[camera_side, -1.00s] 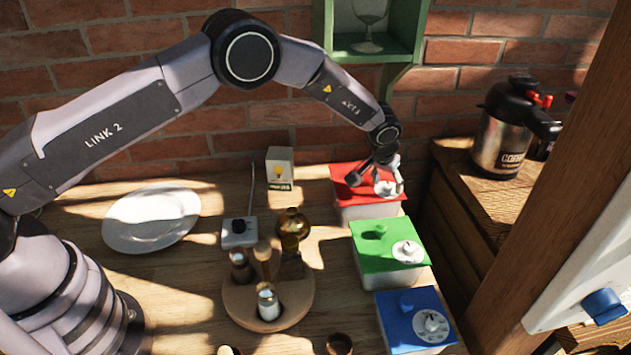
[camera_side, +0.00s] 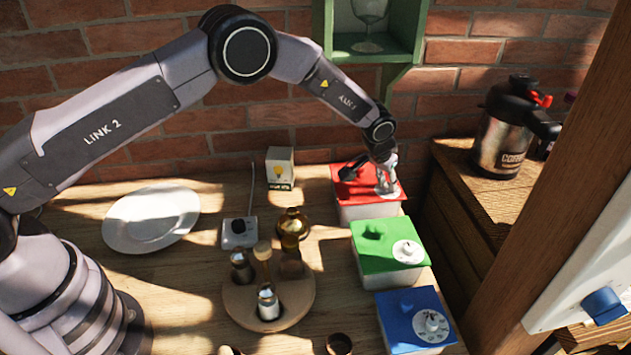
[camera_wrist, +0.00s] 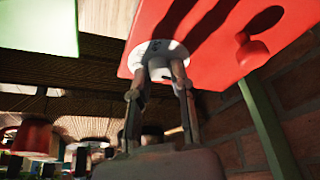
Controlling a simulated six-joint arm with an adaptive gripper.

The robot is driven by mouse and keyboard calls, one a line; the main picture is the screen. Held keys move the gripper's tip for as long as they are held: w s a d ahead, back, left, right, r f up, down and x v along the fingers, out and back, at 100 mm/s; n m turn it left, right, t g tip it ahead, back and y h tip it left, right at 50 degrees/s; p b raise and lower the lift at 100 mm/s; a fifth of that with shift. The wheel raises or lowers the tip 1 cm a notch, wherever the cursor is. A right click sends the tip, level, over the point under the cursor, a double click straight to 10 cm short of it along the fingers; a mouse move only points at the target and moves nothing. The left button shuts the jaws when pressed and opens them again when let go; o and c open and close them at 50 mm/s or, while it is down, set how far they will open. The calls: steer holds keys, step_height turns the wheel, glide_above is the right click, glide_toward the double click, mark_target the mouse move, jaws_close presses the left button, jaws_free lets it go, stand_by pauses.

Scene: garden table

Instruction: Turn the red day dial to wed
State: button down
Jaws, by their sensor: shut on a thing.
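The red-lidded box (camera_side: 368,211) stands at the back right of the table, by the brick wall. Its white day dial (camera_side: 388,193) is on the right part of the red lid, mostly hidden by my gripper (camera_side: 386,184). In the wrist view, the dial (camera_wrist: 157,48) shows as a white disc on the red lid (camera_wrist: 200,25). My gripper (camera_wrist: 160,72) has a finger on each side of the dial's knob and is shut on it. The day letters are too small and covered to read.
A green-lidded box (camera_side: 375,250) and a blue-lidded box (camera_side: 405,305), each with a white dial, stand in front of the red one. A round wooden caddy (camera_side: 240,308) with bottles and a white plate (camera_side: 150,232) lie left. A green shelf (camera_side: 415,40) hangs above.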

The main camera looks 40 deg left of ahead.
steer(key=m+h, duration=0.1)
steer(key=m, duration=0.2)
steer(key=shift+a, duration=0.15)
steer(key=m+h, duration=0.1)
steer(key=m, duration=0.1)
steer(key=m+g+h, duration=0.1)
steer(key=m, duration=0.2)
steer(key=shift+w+a, duration=0.1)
steer(key=shift+w, duration=0.1)
steer(key=m+g, duration=0.1)
steer(key=m, duration=0.2)
steer(key=m+g, duration=0.1)
steer(key=m, duration=0.2)
steer(key=shift+w+m+g+h, duration=0.1)
steer(key=shift+m+g+h, duration=0.2)
steer(key=shift+g+h, duration=0.1)
steer(key=c, duration=1)
jaws_free()
steer(key=shift+o, duration=0.2)
